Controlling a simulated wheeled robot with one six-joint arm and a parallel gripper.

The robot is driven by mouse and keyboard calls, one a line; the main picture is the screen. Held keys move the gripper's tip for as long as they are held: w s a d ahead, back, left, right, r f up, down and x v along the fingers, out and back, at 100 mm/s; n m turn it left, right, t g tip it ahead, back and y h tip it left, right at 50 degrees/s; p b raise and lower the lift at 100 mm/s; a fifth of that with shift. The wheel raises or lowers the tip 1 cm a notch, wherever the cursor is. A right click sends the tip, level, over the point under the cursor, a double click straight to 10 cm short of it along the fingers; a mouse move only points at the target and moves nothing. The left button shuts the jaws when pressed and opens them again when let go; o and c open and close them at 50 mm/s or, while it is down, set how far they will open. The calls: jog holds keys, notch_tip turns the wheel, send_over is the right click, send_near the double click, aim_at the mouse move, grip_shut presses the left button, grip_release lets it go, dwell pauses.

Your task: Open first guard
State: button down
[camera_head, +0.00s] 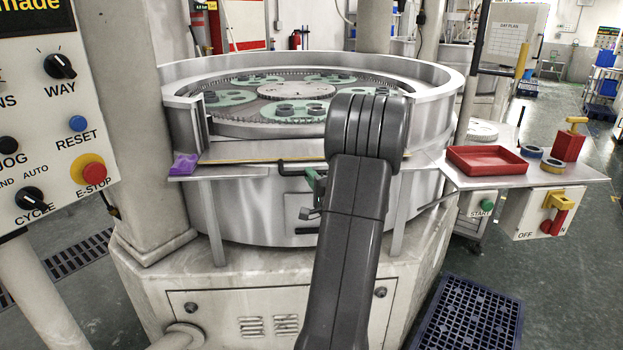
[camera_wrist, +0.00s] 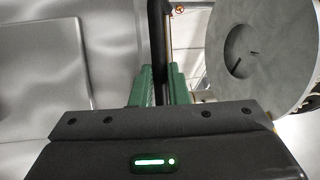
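The lapping machine's round steel wall (camera_head: 440,100) has a wide gap at its front, and the plate inside shows through it. Below the gap is a curved steel front panel (camera_head: 255,205), which I take to be the first guard. A dark bar handle (camera_head: 295,168) sits at its upper edge, partly hidden by my arm. My gripper (camera_head: 313,186) is at this handle; in the head view only a bit of its green fingers shows. In the wrist view, the green fingers (camera_wrist: 159,88) stand on both sides of a black bar (camera_wrist: 157,40), with no clear gap beside it.
A control panel (camera_head: 60,110) with an E-stop stands close at left. A purple cloth (camera_head: 184,164) lies on the left ledge. A side shelf (camera_head: 460,180) at right holds a red tray (camera_head: 487,160). A blue floor grate (camera_head: 465,315) lies at lower right.

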jog(key=shift+m+g+h, duration=0.4)
jog(key=shift+g+h, duration=0.2)
jog(key=shift+g, duration=0.1)
notch_tip(320, 180, up, 5)
jog(key=shift+f+p, duration=0.2)
jog(key=shift+p, duration=1)
jog(key=c, duration=1.4)
grip_release()
jog(key=shift+f, duration=0.1)
jog(key=shift+s, duration=0.1)
jog(key=b+v, duration=0.3)
jog(key=v, duration=1)
jog(key=shift+s+d, duration=0.2)
jog(key=shift+s, duration=0.15)
